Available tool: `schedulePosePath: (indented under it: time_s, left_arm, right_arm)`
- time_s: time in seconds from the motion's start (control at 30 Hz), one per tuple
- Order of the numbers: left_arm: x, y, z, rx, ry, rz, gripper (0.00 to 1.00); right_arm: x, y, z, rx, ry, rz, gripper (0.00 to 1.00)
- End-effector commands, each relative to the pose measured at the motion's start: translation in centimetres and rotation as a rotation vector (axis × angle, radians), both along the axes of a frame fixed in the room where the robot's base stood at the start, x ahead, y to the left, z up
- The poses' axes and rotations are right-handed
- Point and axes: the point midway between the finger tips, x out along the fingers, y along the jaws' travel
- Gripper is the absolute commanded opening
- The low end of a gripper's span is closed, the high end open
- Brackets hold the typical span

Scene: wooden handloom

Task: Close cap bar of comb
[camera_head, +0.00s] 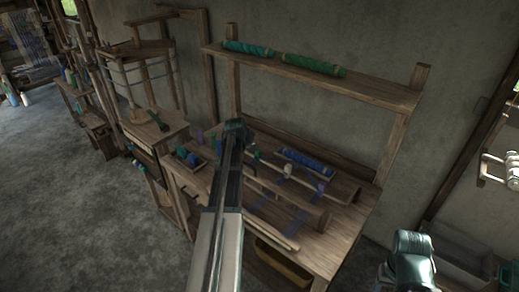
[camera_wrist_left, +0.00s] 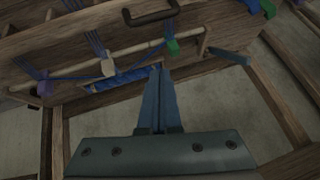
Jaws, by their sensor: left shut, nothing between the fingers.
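My left gripper (camera_head: 236,130) is over the bench in the head view, at the far end of my arm. In the left wrist view its two fingers (camera_wrist_left: 159,82) lie together, shut and empty. Beyond their tips is a wooden board with a dark handle (camera_wrist_left: 151,14). Which part is the comb's cap bar I cannot tell. My arm hides part of the bench in the head view.
The wooden bench (camera_head: 340,240) carries a tray of blue spools (camera_head: 308,161). Green spools (camera_head: 313,65) lie on the shelf (camera_head: 375,91) above. A small side table (camera_head: 150,132) stands at left. A yellowish bin (camera_head: 282,264) is below the bench. Bare floor lies at left.

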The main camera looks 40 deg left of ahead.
Motion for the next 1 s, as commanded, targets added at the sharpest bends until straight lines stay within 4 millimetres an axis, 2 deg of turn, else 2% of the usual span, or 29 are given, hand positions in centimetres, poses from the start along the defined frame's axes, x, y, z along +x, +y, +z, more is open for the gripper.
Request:
schedulePosePath:
  time_s: [0.03,0.1,0.4,0.63,1.0]
  left_arm:
    - [0.3,0.8,-2.1,-0.028,0.0,0.003,0.0]
    - [0.2,1.4,-3.5,-0.065,0.002,0.002,0.0]
    - [0.1,2.6,-7.8,-0.128,0.003,-0.002,0.0]
    - [0.1,3.0,-9.5,-0.128,0.003,-0.002,0.0]
    - [-0.1,3.2,-10.1,-0.126,0.011,-0.002,0.0]
  right_arm:
    - [0.0,0.0,-2.0,0.0,0.0,0.0,0.62]
    - [0.0,0.0,-3.2,0.0,0.0,-0.001,0.62]
    - [0.0,0.0,-7.4,0.0,0.0,-0.002,0.62]
    - [0.0,0.0,-9.0,0.0,0.0,-0.002,0.62]
    - [0.0,0.0,-9.5,0.0,0.0,-0.001,0.62]
